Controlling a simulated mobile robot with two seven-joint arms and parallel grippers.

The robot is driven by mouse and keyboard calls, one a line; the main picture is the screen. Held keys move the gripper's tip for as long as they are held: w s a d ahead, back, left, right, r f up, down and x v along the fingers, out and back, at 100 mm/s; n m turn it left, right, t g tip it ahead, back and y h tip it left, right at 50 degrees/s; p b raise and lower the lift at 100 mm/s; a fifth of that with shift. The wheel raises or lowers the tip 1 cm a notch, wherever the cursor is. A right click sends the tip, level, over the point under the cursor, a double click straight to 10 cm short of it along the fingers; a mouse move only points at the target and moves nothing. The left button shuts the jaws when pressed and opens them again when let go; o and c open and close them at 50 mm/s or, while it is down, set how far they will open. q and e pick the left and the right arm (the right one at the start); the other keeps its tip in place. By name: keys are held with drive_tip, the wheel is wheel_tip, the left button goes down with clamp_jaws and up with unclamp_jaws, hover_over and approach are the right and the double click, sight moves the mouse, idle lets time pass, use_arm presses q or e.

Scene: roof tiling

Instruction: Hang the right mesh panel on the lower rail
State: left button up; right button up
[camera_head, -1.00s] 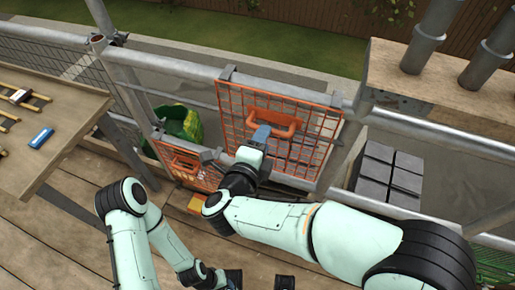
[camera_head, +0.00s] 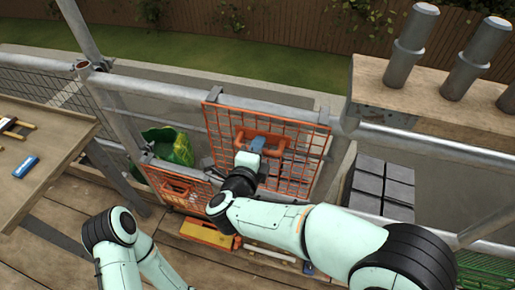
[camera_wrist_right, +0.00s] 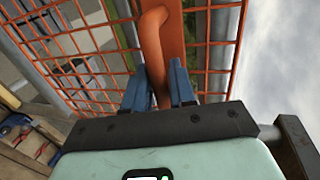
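The right mesh panel (camera_head: 310,165) is an orange wire grid with two grey hooks on its top edge and an orange handle (camera_head: 275,137). My right gripper (camera_head: 257,146) is shut on this handle. In the right wrist view, its blue fingers (camera_wrist_right: 160,85) stand either side of the handle bar (camera_wrist_right: 156,45). The panel is upright, its hooks overlapping the upper rail (camera_head: 380,133); I cannot tell whether they touch it. A second, lower orange panel (camera_head: 177,188) stands to the left. The lower rail (camera_head: 440,228) shows at right and is hidden behind the panels. My left gripper is out of view.
A wooden beam with grey posts (camera_head: 420,95) is at upper right, above stacked grey blocks (camera_head: 383,185). A green bag (camera_head: 172,147) lies behind the lower panel. A workbench (camera_head: 60,135) with tools is at left. A yellow tool (camera_head: 207,233) lies on the deck.

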clamp_jaws()
drive_tip(key=shift+r, duration=0.1)
drive_tip(key=shift+r, duration=0.1)
drive_tip(key=shift+r+p, duration=1.9)
drive_tip(key=shift+r, duration=0.5)
drive_tip(key=s+a+b, duration=0.2)
drive_tip(key=s+a, duration=0.1)
drive_tip(key=s, duration=0.6)
drive_tip(key=shift+s, duration=0.3)
